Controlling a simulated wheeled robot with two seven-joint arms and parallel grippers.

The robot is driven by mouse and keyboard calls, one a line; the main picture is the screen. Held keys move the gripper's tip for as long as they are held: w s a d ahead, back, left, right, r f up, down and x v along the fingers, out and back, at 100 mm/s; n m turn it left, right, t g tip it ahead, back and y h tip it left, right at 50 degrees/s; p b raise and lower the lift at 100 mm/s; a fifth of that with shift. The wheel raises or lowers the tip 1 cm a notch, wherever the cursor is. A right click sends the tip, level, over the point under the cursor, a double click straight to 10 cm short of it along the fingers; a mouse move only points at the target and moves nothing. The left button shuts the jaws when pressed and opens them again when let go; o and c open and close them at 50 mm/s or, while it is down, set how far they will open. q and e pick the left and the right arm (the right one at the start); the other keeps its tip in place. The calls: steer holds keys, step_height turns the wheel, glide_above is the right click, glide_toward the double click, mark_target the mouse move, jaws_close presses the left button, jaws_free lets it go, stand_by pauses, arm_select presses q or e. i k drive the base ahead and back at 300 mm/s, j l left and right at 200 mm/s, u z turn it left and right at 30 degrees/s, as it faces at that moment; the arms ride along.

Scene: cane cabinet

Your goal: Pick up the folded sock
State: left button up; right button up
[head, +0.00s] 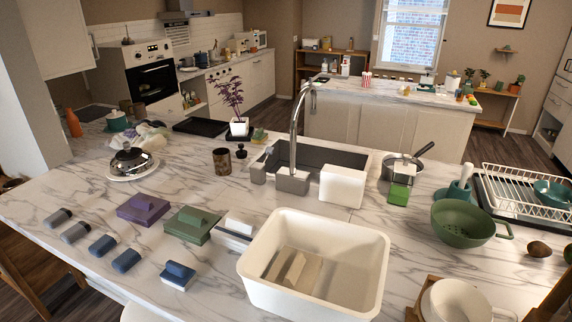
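Several small rolled bundles that look like folded socks lie in a row at the left front of the marble counter. Two are grey (74,232) (57,217) and two are blue (102,244) (126,261). A blue and white folded piece (178,275) lies to their right. Larger folded cloths, purple (144,208), green (192,224) and white-grey (234,229), lie behind it. A white tub (314,222) holds beige folded pieces (293,270). I cannot tell which piece is the sock meant. Neither of my grippers is in the head view.
The marble counter (60,190) has clear room around the bundles. A covered dish (133,162), a brown cup (222,161) and a sink with a tap (295,140) stand farther back. A green colander (463,222) and dish rack are at the right. A wooden chair (30,270) is at the lower left.

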mark_target(110, 240)
steer(key=u, duration=1.4)
steer(key=i+j, duration=0.15)
steer(key=j, duration=0.15)
steer(key=i+j, duration=0.15)
steer(key=j, duration=0.15)
steer(key=i+j, duration=0.15)
steer(key=j, duration=0.15)
steer(key=i+j, duration=0.1)
steer(key=j, duration=0.2)
steer(key=i+j+z, duration=0.1)
steer(key=z, duration=0.35)
steer(key=j+z, duration=0.65)
steer(key=z, duration=0.2)
steer(key=i, duration=0.05)
